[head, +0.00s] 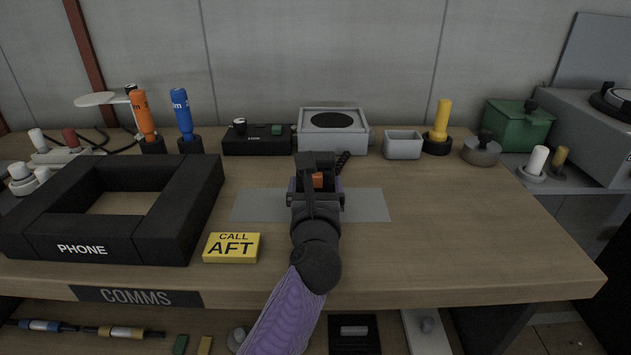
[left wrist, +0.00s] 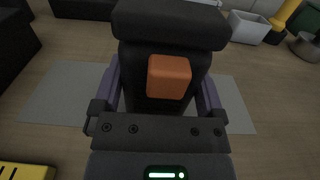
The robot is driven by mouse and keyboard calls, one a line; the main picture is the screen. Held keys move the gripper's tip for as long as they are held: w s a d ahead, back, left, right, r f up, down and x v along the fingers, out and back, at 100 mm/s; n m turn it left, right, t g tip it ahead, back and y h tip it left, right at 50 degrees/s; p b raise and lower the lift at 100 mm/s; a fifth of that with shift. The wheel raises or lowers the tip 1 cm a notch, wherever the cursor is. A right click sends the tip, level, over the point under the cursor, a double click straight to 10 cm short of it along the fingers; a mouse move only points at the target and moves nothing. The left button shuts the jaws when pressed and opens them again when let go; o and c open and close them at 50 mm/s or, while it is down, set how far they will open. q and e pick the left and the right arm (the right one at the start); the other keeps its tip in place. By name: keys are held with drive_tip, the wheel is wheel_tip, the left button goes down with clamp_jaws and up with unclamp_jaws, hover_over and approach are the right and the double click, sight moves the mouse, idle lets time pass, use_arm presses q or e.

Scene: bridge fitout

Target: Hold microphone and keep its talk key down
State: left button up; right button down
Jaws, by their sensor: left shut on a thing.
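My left gripper (head: 316,190) is shut on a black microphone (left wrist: 170,25), with one finger on each side of its body. The microphone's wide top points away from me, and it also shows in the head view (head: 315,158). Its orange talk key (left wrist: 169,77) faces the wrist camera, between the fingers; it also shows small in the head view (head: 318,180). Nothing is seen touching the key, and I cannot tell how deep it sits. The microphone is over the grey mat (head: 262,205); its lower end is hidden by my gripper. My right gripper is not in view.
A black PHONE frame (head: 190,205) and a yellow CALL AFT block (head: 231,247) are on the left. Behind stand a black box (head: 258,142), a grey speaker-like box (head: 333,128), a small grey bin (head: 403,145) and a yellow handle (head: 441,118). The table's right front is clear.

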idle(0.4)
use_arm(q)
drive_tip(key=o, duration=1.3)
drive_tip(key=s, duration=1.2)
